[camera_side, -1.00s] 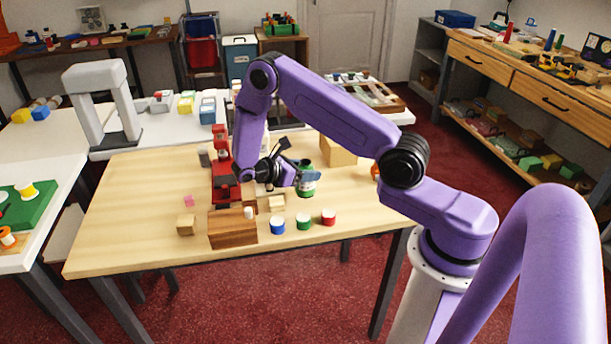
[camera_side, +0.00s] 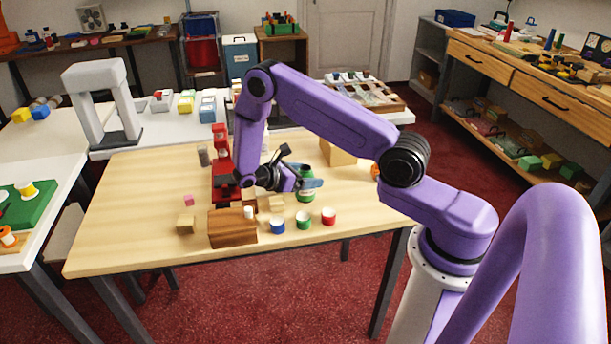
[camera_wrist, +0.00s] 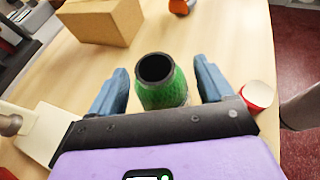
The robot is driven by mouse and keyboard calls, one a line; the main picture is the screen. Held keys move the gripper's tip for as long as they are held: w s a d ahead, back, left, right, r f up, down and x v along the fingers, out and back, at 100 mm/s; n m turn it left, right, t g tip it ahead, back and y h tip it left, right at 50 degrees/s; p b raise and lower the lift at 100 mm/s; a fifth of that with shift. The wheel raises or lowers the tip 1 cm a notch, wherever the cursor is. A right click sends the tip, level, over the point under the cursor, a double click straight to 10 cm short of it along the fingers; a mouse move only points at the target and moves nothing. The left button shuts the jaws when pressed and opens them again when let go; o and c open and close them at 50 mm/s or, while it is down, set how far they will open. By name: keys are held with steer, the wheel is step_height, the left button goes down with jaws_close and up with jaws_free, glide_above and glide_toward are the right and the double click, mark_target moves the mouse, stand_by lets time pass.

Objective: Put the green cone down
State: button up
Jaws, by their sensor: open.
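The green cone (camera_wrist: 163,88), with a dark hollow top, is between the two blue fingers of my gripper (camera_wrist: 160,90) in the wrist view. A gap shows on each side of it, and the jaws are open. In the side view the green cone (camera_side: 306,197) looks upright at the table (camera_side: 140,210), partly hidden by a finger of my gripper (camera_side: 306,184). Its base seems to be at the tabletop, but the contact is not clearly visible.
Blue, green and red spools (camera_side: 303,220) stand in front of the cone. A cardboard box (camera_side: 338,152) is behind it. A red machine (camera_side: 222,175) and a wooden block (camera_side: 232,230) are to the left. Bare tabletop lies at far left.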

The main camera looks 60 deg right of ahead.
steer(key=w+a+r+t+y, duration=0.1)
steer(key=a+r, duration=0.4)
steer(key=a, duration=0.3)
steer(key=a+r+t+y, duration=0.1)
steer(key=a+r, duration=0.4)
steer(key=a, duration=0.2)
steer(key=s+a+r+t+y, duration=0.1)
steer(key=s+r+y, duration=0.2)
steer(key=s, duration=0.6)
steer(key=s+a+r+t+y, duration=0.1)
steer(key=s+a+r+y, duration=0.1)
steer(key=s, duration=0.7)
steer(key=s+a+r+t+y, duration=0.1)
steer(key=s+r+y, duration=0.3)
steer(key=s, duration=0.4)
steer(key=shift+s+a+m+y, duration=0.4)
steer(key=shift+a+y, duration=0.35)
steer(key=shift+y, duration=0.15)
